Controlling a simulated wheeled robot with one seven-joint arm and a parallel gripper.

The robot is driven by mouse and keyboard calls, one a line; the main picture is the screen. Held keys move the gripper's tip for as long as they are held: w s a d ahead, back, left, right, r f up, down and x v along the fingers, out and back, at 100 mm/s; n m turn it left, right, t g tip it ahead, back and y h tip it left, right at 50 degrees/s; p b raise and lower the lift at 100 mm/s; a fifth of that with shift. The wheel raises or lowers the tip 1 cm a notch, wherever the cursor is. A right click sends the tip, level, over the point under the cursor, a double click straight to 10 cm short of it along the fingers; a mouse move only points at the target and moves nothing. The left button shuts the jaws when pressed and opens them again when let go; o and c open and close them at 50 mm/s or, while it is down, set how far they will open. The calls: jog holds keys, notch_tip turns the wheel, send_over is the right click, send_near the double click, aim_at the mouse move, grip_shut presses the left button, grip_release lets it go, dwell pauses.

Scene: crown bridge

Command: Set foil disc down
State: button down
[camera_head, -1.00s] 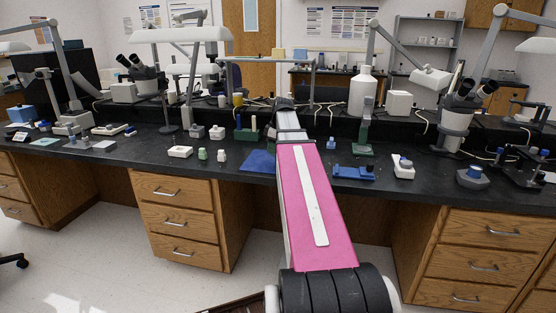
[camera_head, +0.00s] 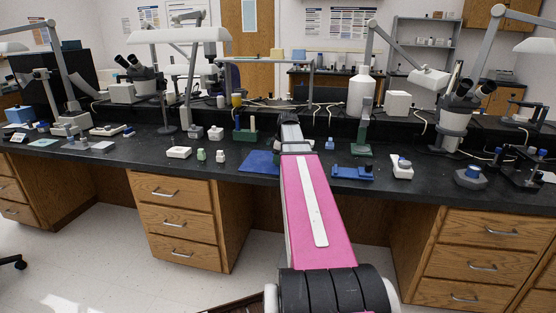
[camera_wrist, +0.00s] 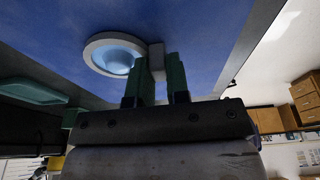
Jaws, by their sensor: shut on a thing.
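In the wrist view, my gripper (camera_wrist: 162,82) has its two green fingers shut on a small grey tab at the side of the foil disc (camera_wrist: 91,58). The disc is a pale round ring with a shiny light-blue centre. Behind it spreads the blue mat (camera_wrist: 210,25); I cannot tell whether the disc touches it. In the head view, the mat (camera_head: 258,163) lies on the black bench, just left of my arm. My gripper (camera_head: 289,117) shows small at the arm's far end; the fingertips and disc cannot be made out there.
A green block holder (camera_head: 246,136) stands behind the mat. A white block (camera_head: 179,153) and small bottles (camera_head: 201,155) stand to its left. A blue tray (camera_head: 352,173) lies right of my arm. A large white bottle (camera_head: 362,95) stands farther back.

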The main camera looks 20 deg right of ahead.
jog(key=c, duration=1.1)
grip_release()
jog(key=shift+f, duration=0.15)
jog(key=v, duration=1.2)
jog(key=shift+w, duration=0.1)
